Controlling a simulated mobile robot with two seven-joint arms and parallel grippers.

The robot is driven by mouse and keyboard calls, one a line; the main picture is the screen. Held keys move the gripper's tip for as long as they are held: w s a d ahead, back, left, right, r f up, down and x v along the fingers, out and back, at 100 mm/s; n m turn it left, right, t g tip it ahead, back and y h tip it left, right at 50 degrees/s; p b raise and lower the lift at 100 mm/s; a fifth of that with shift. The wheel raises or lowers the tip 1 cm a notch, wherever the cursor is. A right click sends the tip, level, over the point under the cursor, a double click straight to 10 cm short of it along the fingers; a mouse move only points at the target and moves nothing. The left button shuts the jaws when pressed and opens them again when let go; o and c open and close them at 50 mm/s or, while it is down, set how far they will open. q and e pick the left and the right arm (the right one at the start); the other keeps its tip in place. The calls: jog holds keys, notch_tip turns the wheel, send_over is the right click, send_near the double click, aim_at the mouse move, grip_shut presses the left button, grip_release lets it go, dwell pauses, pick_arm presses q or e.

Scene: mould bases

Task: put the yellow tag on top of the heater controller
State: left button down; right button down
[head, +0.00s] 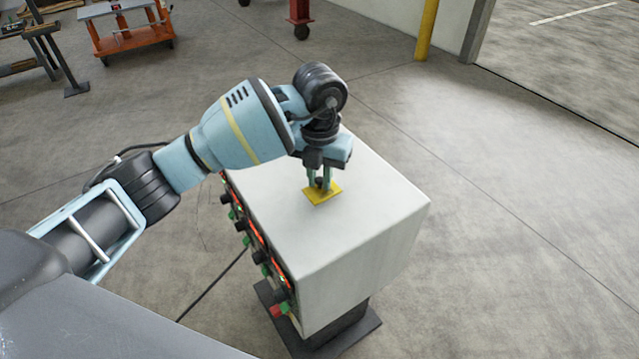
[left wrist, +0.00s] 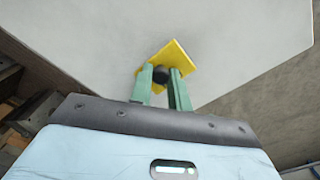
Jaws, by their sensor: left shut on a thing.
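The heater controller (head: 360,225) is a pale grey box on a dark stand, with red displays, black knobs and green and red buttons on its left side. Its pale top also fills much of the left wrist view (left wrist: 230,40). The yellow tag (head: 313,198) is a flat square with a dark knob in its middle, at or just above the controller's top; I cannot tell if it touches. It also shows in the left wrist view (left wrist: 174,53). My left gripper (head: 321,183) points down and is shut on the tag's knob. My right gripper is not in view.
An orange cart (head: 130,38) stands at the back left, beside dark metal stands. A yellow post (head: 427,30) stands at the back right near a wall. A dark cable (head: 212,285) runs from the controller across the floor. The floor right of the controller is clear.

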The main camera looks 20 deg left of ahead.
aim_at(319, 180)
pick_arm(q)
notch_tip(319, 180, down, 2)
jog(key=shift+f, duration=0.1)
jog(key=shift+f, duration=0.15)
jog(key=c, duration=1.3)
grip_release()
jog(key=shift+f, duration=0.1)
notch_tip(319, 180, up, 12)
jog(key=shift+r, duration=0.2)
jog(key=shift+s+f, duration=0.1)
